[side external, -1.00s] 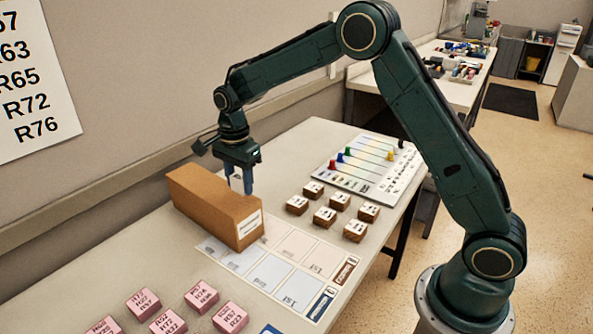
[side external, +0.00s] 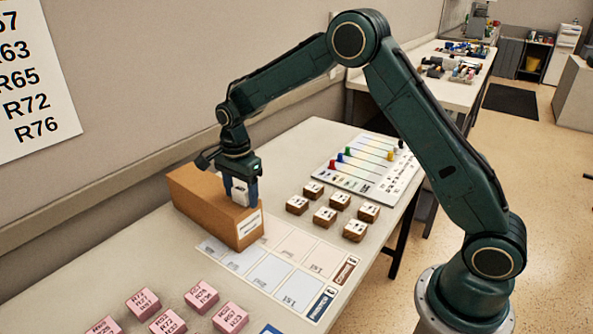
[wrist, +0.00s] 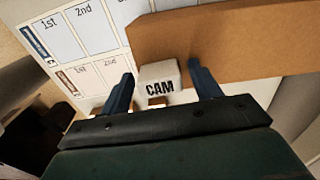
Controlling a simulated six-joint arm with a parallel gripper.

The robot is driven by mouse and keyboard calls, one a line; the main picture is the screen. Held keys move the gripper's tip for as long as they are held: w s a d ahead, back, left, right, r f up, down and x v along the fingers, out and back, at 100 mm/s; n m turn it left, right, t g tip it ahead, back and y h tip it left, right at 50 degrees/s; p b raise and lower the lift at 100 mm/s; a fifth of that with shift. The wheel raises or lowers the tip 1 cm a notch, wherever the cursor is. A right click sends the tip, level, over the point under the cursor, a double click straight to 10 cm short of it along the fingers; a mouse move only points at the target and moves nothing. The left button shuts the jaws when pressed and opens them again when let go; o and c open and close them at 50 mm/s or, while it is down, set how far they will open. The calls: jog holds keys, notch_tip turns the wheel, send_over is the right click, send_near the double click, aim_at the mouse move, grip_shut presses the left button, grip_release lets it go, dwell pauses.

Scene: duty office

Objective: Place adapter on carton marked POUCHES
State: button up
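I cannot make out the word POUCHES anywhere, nor anything named as an adapter.
A printed sheet with 1st and 2nd cells (side external: 270,272) lies beside the carton. Several small brown boxes with white tops (side external: 325,216) stand to the right, several pink blocks (side external: 167,323) at the front. A board with coloured pegs (side external: 372,165) lies at the back.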

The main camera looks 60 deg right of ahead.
aim_at(240, 188)
jog(key=shift+r, duration=0.15)
notch_tip(240, 188, up, 12)
dwell(0.7)
dwell(0.5)
